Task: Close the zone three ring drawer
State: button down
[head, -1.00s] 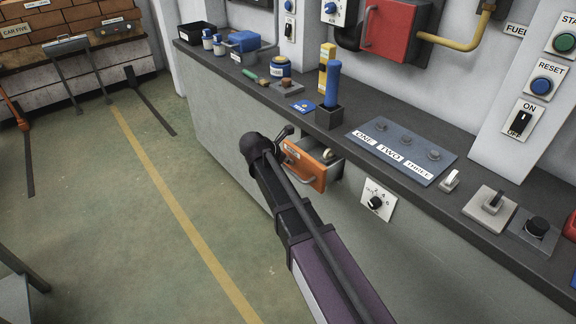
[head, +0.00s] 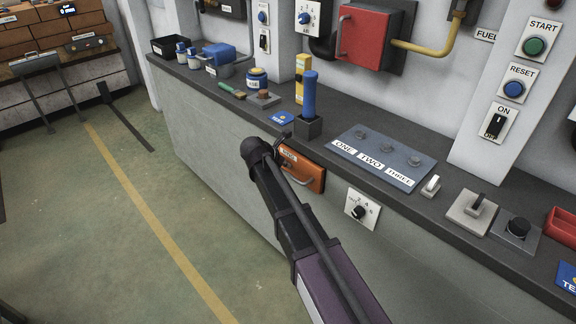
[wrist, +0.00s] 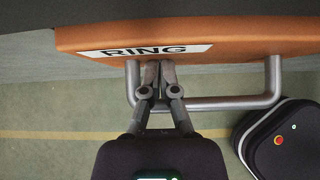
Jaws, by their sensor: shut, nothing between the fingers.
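The ring drawer is an orange drawer (head: 310,178) under the dark counter, with a silver bar handle. Its front looks flush or nearly flush with the grey cabinet, and its inside does not show. In the wrist view the orange front (wrist: 235,42) carries a white RING label and spans the top, close under the counter. My gripper (wrist: 157,66) is shut and empty. Its fingertips are at the drawer front just below the label, beside the left end of the handle (wrist: 225,102). In the head view my arm partly covers the drawer's left side.
Above the drawer the counter holds a blue-handled tool in a dark block (head: 308,127) and a ONE TWO THREE panel (head: 380,158). A dial plate (head: 362,208) is right of the drawer. The green floor (head: 120,230) left of the cabinet is clear.

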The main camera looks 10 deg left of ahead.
jog(key=shift+w+d+r, duration=0.1)
jog(key=shift+w+d, duration=0.05)
jog(key=shift+w, duration=0.15)
jog(key=shift+a+r, duration=0.15)
jog(key=shift+a, duration=0.05)
jog(key=p+v, duration=0.7)
jog(key=v, duration=0.3)
jog(key=shift+s+f, duration=0.25)
jog(key=shift+s, duration=0.1)
